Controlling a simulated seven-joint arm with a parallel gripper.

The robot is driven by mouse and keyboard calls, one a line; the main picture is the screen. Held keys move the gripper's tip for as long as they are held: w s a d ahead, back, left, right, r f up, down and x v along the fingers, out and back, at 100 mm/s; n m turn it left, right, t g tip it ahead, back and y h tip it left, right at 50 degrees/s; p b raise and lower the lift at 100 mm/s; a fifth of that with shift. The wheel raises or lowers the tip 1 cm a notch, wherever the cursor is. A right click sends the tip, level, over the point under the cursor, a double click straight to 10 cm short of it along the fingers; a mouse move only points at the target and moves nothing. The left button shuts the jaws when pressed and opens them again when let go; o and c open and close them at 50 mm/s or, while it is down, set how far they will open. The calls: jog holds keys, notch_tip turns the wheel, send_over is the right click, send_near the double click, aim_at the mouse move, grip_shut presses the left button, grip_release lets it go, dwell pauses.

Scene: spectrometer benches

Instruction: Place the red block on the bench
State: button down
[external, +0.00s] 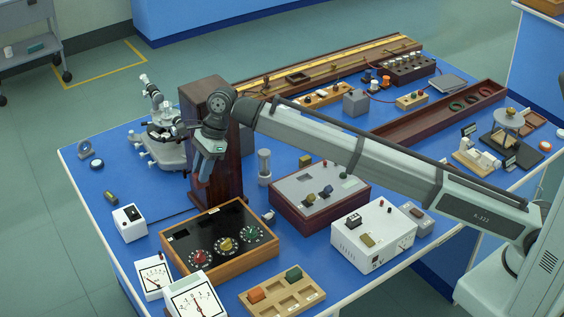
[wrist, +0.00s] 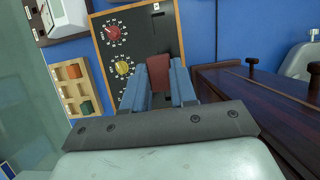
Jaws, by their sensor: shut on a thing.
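My gripper (wrist: 160,88) shows blue fingers in the wrist view and is shut on a dark red block (wrist: 181,72), whose end shows between and beyond the fingertips. In the external view my gripper (external: 206,168) points down in front of the tall dark wooden box, above the bench and behind the black dial panel. The block cannot be made out there. The blue bench top (external: 105,178) shows bare at the left. How high the block is above the bench is hard to tell.
The tall wooden box (external: 214,100) stands close to my gripper. The wood-framed dial panel (external: 237,258) lies in front. A wooden tray (external: 304,306) holds an orange and a green block. A small white switch box (external: 130,223) stands left. Open blue bench lies between it and my gripper.

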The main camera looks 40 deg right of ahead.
notch_tip(320, 180, up, 12)
jog(key=w+d+m, duration=0.2)
jog(key=d, duration=2.7)
jog(key=s+d+m+t, duration=0.1)
jog(key=s+d, duration=0.4)
jog(key=d, duration=0.9)
jog(key=s+d+m+t, duration=0.15)
jog(key=s+d, duration=0.25)
jog(key=d, duration=1)
jog(key=shift+g, duration=0.35)
jog(key=shift+a+f, duration=0.15)
jog(key=shift+f, duration=8.2)
jog(key=shift+a+f, duration=0.15)
jog(key=shift+f, duration=8.15)
jog(key=shift+f, duration=0.1)
jog(key=c, duration=0.9)
grip_release()
